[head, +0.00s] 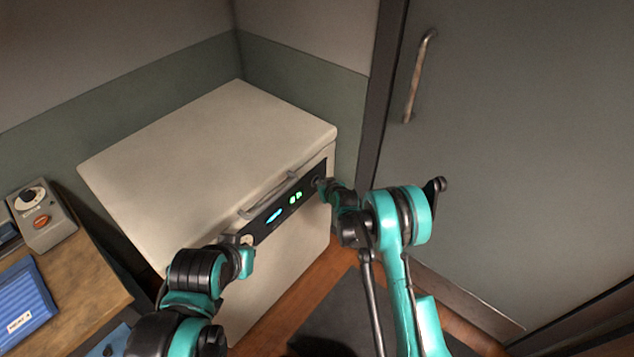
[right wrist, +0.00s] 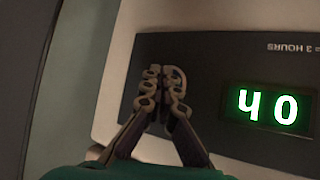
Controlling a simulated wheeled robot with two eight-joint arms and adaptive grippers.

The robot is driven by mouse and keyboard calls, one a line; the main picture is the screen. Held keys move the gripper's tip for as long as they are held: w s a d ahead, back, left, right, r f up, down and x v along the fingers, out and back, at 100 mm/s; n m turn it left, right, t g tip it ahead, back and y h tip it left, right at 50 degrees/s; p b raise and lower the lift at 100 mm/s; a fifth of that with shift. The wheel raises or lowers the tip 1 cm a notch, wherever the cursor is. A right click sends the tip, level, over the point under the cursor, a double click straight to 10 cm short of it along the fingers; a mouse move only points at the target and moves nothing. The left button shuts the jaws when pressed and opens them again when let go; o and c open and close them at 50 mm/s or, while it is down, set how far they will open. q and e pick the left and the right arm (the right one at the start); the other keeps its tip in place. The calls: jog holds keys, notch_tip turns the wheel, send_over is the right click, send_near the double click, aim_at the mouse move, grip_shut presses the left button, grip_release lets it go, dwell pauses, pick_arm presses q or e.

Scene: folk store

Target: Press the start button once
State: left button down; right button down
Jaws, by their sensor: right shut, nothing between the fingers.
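A cream chest appliance (head: 200,150) has a dark control panel (head: 262,226) on its front, under a bar handle. My right gripper (head: 324,185) is at the panel's right end. In the right wrist view its fingers (right wrist: 163,78) are together and empty, in front of the panel beside the digits. I cannot tell whether they touch it. No start button is clearly visible; the fingers cover part of the panel. My left gripper (head: 246,258) is near the panel's left end, its fingers unclear.
A wooden counter (head: 85,290) at the left holds a grey box with a dial and an orange button (head: 42,222), and a blue item (head: 22,305). A grey door (head: 510,150) with a handle stands at the right. A dark mat (head: 320,315) lies on the floor.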

dwell(0.5)
jog(key=shift+s+d, duration=0.45)
jog(key=shift+d, duration=0.15)
jog(key=s+d, duration=0.1)
jog(key=d, duration=0.1)
jog(key=s+d, duration=0.2)
dwell(0.4)
dwell(0.6)
